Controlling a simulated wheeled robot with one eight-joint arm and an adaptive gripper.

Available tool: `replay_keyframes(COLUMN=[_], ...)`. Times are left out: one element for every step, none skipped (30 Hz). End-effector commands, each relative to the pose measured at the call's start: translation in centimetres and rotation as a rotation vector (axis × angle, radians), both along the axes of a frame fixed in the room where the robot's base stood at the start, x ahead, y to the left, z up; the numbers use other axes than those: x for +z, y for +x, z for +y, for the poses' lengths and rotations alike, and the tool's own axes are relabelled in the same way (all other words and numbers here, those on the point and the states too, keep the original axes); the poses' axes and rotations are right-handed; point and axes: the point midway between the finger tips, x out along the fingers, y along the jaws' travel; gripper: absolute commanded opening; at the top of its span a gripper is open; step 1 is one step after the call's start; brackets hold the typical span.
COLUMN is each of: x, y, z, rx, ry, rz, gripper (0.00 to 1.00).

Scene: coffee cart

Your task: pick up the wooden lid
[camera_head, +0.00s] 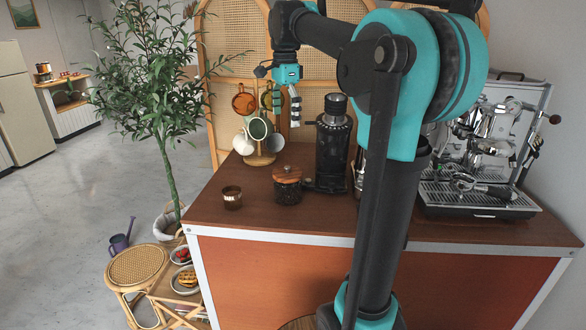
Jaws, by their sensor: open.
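The wooden lid (287,173) is round and brown with a small knob on top. It sits on a dark-filled glass jar (288,191) on the coffee cart's brown top. My gripper (286,118) points down with its fingers apart and empty. In the picture it is straight above the lid, with a clear gap between them. Its exact depth relative to the jar is hard to tell.
A mug tree (259,159) with hanging cups stands left behind the jar. A black grinder (332,150) is close on the right. A small brown cup (231,197) stands front left. An espresso machine (487,150) fills the right side.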

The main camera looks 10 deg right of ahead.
Motion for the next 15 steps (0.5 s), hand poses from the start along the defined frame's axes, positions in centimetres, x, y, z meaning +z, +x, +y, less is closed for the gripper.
replay_keyframes(x=[0.5,0.5,0.4,0.1,-0.3,-0.9,-1.5,-2.1,-2.9,-3.5,-4.1,-4.9,-5.5,-6.1,-6.9], y=[0.1,0.1,0.1,0.1,0.1,0.1,0.1,0.1,0.1,0.1,0.1,0.1,0.1,0.1,0.1], z=[0.1,0.1,0.1,0.1,0.1,0.1,0.1,0.1,0.1,0.1,0.1,0.1,0.1,0.1,0.1], rx=[-0.017,-0.024,-0.029,-0.032,-0.033,-0.032,-0.032,-0.032,-0.031,-0.031,-0.031,-0.031,-0.031,-0.030,-0.030], ry=[0.000,-0.001,-0.001,-0.001,-0.001,-0.001,-0.001,-0.001,-0.001,-0.001,-0.001,-0.001,-0.001,-0.001,-0.001], rz=[0.005,0.007,0.008,0.009,0.009,0.009,0.009,0.008,0.008,0.008,0.008,0.008,0.008,0.008,0.008], gripper=[1.00,1.00,1.00,1.00,1.00,1.00,1.00,1.00,1.00,1.00,1.00,1.00,1.00,1.00,1.00])
